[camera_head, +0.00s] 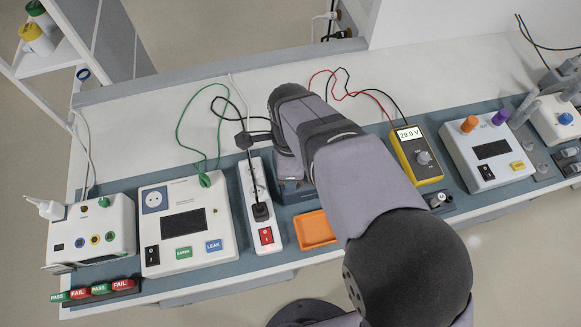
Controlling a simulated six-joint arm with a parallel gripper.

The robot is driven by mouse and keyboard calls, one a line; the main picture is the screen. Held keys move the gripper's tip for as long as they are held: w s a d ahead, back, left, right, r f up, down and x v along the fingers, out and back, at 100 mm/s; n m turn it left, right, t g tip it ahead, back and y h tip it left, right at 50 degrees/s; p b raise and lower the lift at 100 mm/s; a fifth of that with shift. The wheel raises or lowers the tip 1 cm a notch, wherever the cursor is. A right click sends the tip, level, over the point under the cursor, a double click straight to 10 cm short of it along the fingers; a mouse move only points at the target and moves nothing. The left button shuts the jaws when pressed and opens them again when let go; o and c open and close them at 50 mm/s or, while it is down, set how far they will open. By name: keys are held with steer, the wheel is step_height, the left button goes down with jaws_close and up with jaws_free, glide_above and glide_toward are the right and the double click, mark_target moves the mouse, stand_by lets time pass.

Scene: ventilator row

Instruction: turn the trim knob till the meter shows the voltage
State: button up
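The yellow handheld meter (427,170) lies on the blue-grey mat, right of my arm. Its lit display (408,133) appears to read 29.0 V, and it has a grey dial (424,158). A red and a black lead (352,92) run from its top back behind my arm. A dark device (292,190) shows only in part beneath my arm. I see no knob that I can name as the trim knob; it may be hidden by the arm. My arm reaches up over the bench and covers its own end, so my gripper does not show.
A white power strip (246,190) with a red switch and black plug stands left of my arm, beside an orange tray (313,229). White test boxes (185,225) stand at left, another (488,155) at right with orange and purple knobs. The back bench strip is mostly clear.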

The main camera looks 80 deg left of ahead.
stand_by(0.4)
steer(key=o, duration=1)
steer(key=shift+o, duration=0.2)
steer(key=shift+r, duration=0.1)
steer(key=shift+r+b, duration=0.6)
steer(key=shift+r, duration=3)
